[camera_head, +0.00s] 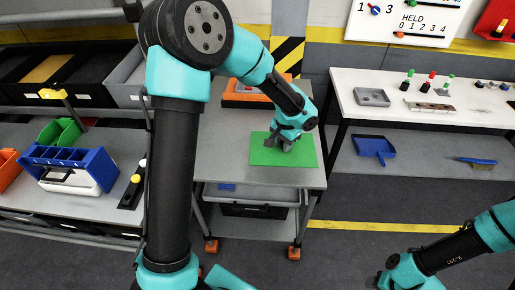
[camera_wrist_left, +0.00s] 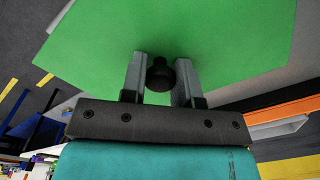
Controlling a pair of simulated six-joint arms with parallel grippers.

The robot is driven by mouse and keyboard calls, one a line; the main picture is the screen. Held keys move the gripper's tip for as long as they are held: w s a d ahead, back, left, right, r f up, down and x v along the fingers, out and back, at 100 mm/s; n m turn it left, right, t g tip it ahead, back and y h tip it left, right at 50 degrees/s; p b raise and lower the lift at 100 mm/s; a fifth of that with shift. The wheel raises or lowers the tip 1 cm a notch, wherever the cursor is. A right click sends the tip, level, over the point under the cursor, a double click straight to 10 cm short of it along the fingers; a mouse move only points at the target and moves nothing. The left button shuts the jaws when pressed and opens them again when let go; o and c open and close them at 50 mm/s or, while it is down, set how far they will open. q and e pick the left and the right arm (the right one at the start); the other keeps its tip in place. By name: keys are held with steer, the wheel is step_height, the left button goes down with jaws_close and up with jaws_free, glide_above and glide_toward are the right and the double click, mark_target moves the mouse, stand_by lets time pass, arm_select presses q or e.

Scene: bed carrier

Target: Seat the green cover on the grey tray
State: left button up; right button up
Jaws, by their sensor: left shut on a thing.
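The green cover (camera_head: 304,156) is a flat rectangular plate over the right part of the grey cart top. It also fills the top of the left wrist view (camera_wrist_left: 90,50), with a black knob (camera_wrist_left: 160,75) on it. My left gripper (camera_head: 286,140) is shut on this knob, its fingers on either side in the left wrist view (camera_wrist_left: 160,82). I cannot tell whether the cover touches what is below it. No grey tray shows clearly under the cover, which hides that spot. My right gripper (camera_head: 376,282) is at the bottom edge, dark and partly cut off, away from the cover.
An orange tray (camera_head: 236,101) stands at the back of the cart top (camera_head: 225,160). A white bench (camera_head: 450,118) at right carries a small grey tray (camera_head: 372,96) and several small parts. A blue dustpan (camera_head: 375,147) lies below. A blue caddy (camera_head: 75,163) stands at left.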

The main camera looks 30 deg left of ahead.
arm_select(q)
steer(key=s+a+f, duration=0.1)
steer(key=s+a, duration=0.1)
steer(key=s, duration=0.5)
steer(key=s+a+f, duration=0.1)
steer(key=s+f, duration=0.1)
steer(key=s, duration=0.5)
steer(key=shift+s+a+f+m, duration=0.25)
steer(key=shift+s+a+m, duration=0.05)
steer(key=shift+a, duration=0.05)
steer(key=w+a, duration=0.2)
steer(key=w, duration=0.2)
steer(key=w+a+f, duration=0.1)
steer(key=w+a, duration=0.2)
steer(key=w, duration=0.1)
steer(key=w+a, duration=0.2)
steer(key=w, duration=0.2)
steer(key=shift+a+f, duration=0.2)
steer(key=shift+a, duration=0.2)
steer(key=shift+w, duration=0.1)
steer(key=shift+w+a, duration=0.25)
steer(key=shift+w, duration=0.05)
steer(key=shift+w+a+f, duration=0.1)
steer(key=shift+w+f, duration=0.1)
steer(key=shift+f, duration=0.6)
steer(key=shift+w+a+f, duration=0.1)
steer(key=shift+w+f, duration=0.05)
steer(key=shift+f, duration=0.65)
steer(key=shift+f, duration=0.15)
